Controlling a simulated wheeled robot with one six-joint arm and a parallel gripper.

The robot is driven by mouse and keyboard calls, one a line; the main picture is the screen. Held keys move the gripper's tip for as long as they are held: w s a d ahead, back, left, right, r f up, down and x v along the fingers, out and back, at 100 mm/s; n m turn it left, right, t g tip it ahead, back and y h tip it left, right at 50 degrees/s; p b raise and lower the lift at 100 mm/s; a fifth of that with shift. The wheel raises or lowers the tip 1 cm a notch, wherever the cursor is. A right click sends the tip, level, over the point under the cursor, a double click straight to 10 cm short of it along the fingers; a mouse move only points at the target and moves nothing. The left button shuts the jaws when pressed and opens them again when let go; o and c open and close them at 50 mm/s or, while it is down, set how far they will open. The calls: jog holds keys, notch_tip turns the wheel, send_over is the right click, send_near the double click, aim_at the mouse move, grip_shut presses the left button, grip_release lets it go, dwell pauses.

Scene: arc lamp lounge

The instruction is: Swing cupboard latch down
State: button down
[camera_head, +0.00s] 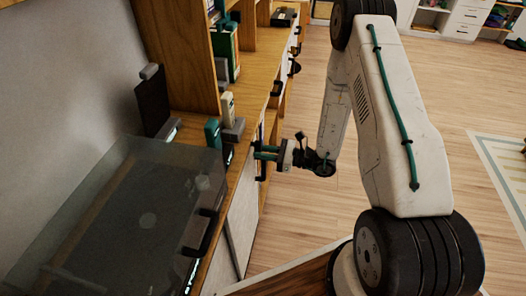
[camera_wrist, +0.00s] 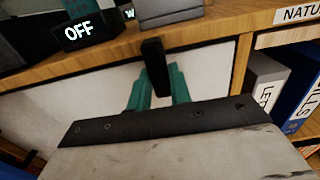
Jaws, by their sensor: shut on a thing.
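My gripper (camera_head: 262,152) has teal fingers and reaches left to the front of the wooden cupboard (camera_head: 268,128). In the wrist view its fingers (camera_wrist: 160,88) stand on either side of a black latch bar (camera_wrist: 154,60) and are shut on it. The latch sits at the top of a white cupboard door (camera_wrist: 95,95), just under the wooden top edge. It looks close to upright in the wrist view. In the head view a dark part of the latch (camera_head: 262,170) shows beside the fingers.
A smoky clear-lidded case (camera_head: 120,200) and small devices, one teal (camera_head: 212,132), stand on the cupboard top. In the wrist view an "OFF" display (camera_wrist: 78,32) is above left, and binders (camera_wrist: 295,95) fill an open bay at right. The wooden floor (camera_head: 300,215) is clear.

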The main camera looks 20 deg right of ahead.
dwell(0.4)
jog(key=c, duration=1.3)
grip_release()
jog(key=shift+s, duration=0.1)
jog(key=v, duration=0.7)
jog(key=shift+s+d, duration=0.2)
jog(key=shift+d, duration=0.1)
jog(key=shift+f, duration=0.1)
